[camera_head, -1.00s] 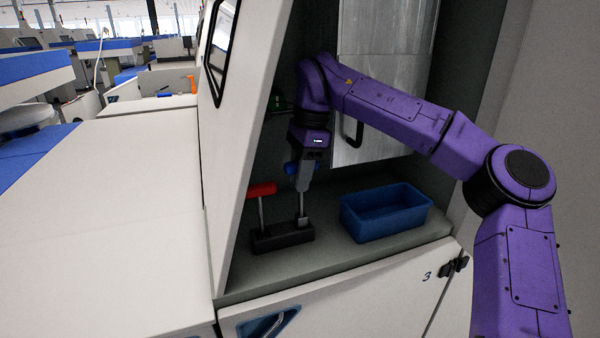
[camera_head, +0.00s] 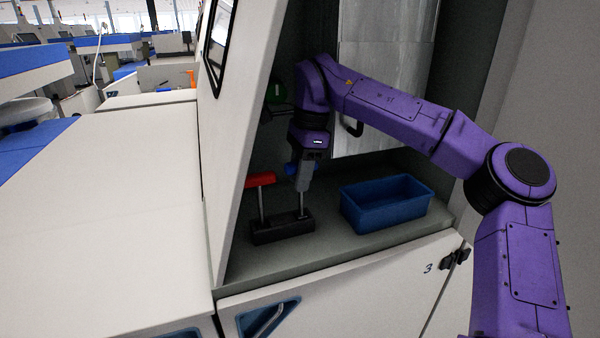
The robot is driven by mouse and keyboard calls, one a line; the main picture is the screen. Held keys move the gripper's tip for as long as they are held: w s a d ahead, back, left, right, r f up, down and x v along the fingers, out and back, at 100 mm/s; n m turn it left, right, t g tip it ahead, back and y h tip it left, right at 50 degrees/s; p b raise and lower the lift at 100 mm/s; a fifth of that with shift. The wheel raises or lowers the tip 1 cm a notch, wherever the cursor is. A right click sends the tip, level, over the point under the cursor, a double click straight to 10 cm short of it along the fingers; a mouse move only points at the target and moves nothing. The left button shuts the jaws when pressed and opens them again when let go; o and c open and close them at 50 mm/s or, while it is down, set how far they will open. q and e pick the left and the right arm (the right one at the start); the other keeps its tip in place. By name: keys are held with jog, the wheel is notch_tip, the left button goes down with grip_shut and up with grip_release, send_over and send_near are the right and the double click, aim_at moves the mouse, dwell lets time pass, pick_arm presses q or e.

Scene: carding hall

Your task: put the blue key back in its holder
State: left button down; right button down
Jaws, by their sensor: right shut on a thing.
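The blue key (camera_head: 290,169) shows as a small blue handle end at the left of my right gripper (camera_head: 304,180), with a thin metal shaft below it. My right gripper points down and is shut on the blue key. The shaft's lower end meets the black holder block (camera_head: 282,229) on the shelf, at its right part. How deep the shaft sits in the block I cannot tell. A red-handled key (camera_head: 261,180) stands upright in the left part of the same holder. My left gripper is not in view.
A blue open bin (camera_head: 387,204) stands on the shelf right of the holder. A white door panel (camera_head: 232,140) bounds the recess on the left. A metal panel (camera_head: 385,80) with a dark handle is behind my arm.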

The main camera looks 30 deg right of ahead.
jog(key=shift+f, duration=0.5)
jog(key=c, duration=0.8)
grip_release()
jog(key=shift+r, duration=0.1)
jog(key=r+p, duration=0.3)
jog(key=p, duration=0.1)
jog(key=d+r+p, duration=0.1)
jog(key=r+p, duration=0.1)
jog(key=shift+s+r, duration=0.1)
jog(key=shift+r, duration=0.25)
jog(key=shift+s+d+r, duration=0.1)
jog(key=shift+r, duration=0.15)
jog(key=shift+d+r, duration=0.1)
jog(key=shift+r, duration=0.7)
